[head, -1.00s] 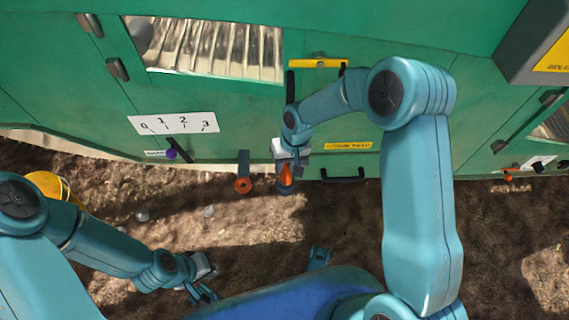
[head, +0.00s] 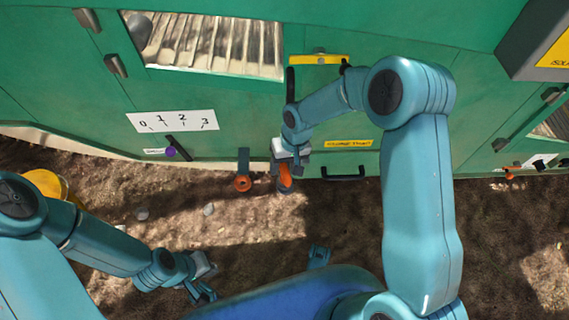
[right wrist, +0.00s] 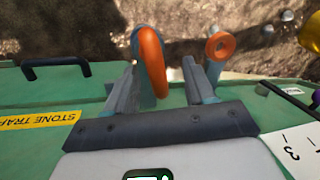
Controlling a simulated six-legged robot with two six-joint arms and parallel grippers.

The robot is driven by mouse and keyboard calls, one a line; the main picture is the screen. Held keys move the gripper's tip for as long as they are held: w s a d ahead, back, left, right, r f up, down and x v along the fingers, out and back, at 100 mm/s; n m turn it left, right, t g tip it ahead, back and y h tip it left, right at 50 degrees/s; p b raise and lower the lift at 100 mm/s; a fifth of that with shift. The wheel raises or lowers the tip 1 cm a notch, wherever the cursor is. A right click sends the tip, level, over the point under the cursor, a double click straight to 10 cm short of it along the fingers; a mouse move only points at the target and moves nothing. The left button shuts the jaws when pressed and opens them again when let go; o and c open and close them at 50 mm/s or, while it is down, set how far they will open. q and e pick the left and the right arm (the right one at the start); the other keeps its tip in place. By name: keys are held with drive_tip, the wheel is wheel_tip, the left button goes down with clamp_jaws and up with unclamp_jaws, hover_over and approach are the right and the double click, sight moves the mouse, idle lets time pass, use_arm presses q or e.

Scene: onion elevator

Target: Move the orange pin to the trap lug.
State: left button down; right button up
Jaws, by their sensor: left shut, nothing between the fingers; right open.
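The orange pin (head: 285,177) shows as an elongated orange loop just below my right gripper (head: 286,168). In the right wrist view the orange pin (right wrist: 153,62) stands between the spread fingers of my right gripper (right wrist: 163,68), nearer the left finger. A grey-blue ring (right wrist: 136,42) sits right behind the pin; I cannot tell whether this is the trap lug or how the pin sits in it. A second lug with an orange ring (head: 243,184) hangs on a grey bracket to the left. My left gripper (head: 204,292) is shut and empty, low over the ground.
The green machine wall carries a yellow stone trap label (head: 348,143), a black handle (head: 343,174), a yellow bar (head: 319,60) and a 0-to-3 scale plate (head: 172,121) with a purple-knobbed lever (head: 171,152). A yellow bucket (head: 46,184) stands left.

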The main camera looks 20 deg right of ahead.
wheel_tip(320, 180, up, 12)
drive_tip(key=d+p, duration=0.2)
drive_tip(key=p, duration=0.2)
drive_tip(key=shift+d+f, duration=0.15)
drive_tip(key=shift+f, duration=0.1)
drive_tip(key=s+a+f+m+y+p, duration=0.1)
drive_tip(key=s+a+f, duration=0.1)
drive_tip(key=s+f, duration=0.7)
drive_tip(key=s+a+f+m+y, duration=0.1)
drive_tip(key=s+a+f, duration=0.3)
drive_tip(key=s, duration=0.8)
wheel_tip(320, 180, up, 25)
drive_tip(key=d+p, duration=0.1)
drive_tip(key=p, duration=2.5)
drive_tip(key=shift+w+d, duration=0.25)
